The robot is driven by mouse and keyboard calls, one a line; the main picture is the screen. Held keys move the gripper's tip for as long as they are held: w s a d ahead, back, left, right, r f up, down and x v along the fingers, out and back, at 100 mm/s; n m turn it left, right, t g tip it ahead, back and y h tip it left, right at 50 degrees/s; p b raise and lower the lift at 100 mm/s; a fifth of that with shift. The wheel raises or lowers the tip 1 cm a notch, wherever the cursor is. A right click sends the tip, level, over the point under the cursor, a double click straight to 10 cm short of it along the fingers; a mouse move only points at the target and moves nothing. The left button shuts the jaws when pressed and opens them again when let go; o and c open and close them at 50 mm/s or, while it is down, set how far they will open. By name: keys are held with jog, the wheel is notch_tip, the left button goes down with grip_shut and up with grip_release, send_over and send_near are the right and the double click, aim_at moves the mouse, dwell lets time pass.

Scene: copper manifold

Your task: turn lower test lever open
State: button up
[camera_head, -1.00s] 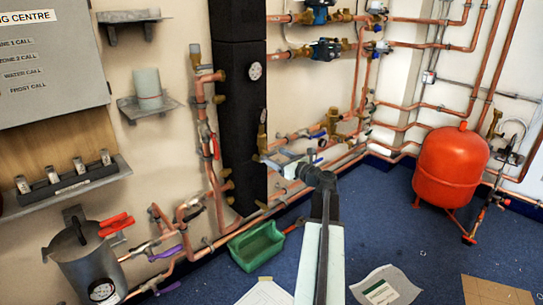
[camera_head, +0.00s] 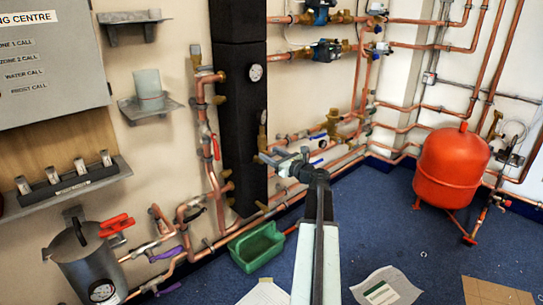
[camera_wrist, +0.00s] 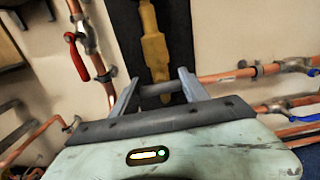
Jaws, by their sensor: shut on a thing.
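My gripper (camera_head: 270,160) is low in front of the black column (camera_head: 238,100) in the head view. In the wrist view its two fingers (camera_wrist: 157,92) stand apart, with a short dark grey bar (camera_wrist: 157,88) spanning between them. I take this bar to be the lower test lever, but its mount is hidden. A yellow brass fitting (camera_wrist: 154,50) runs up the dark column just beyond the fingers. It shows small in the head view (camera_head: 262,140), above the gripper.
A red-handled valve (camera_wrist: 76,58) is left of the fingers in the wrist view. Copper pipes (camera_wrist: 228,76) run to the right. A green bin (camera_head: 256,247) stands on the floor below. A red tank (camera_head: 451,168) is at right, with open blue floor between.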

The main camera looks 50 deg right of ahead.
jog(key=shift+n, duration=0.3)
jog(key=n, duration=0.3)
jog(key=shift+n, duration=0.4)
jog(key=n, duration=0.4)
jog(key=shift+a, duration=0.15)
jog(key=n, duration=0.5)
jog(key=shift+f, duration=0.15)
jog(key=n, duration=0.4)
jog(key=shift+f+n, duration=0.1)
jog(key=shift+n, duration=0.2)
jog(key=o, duration=1.4)
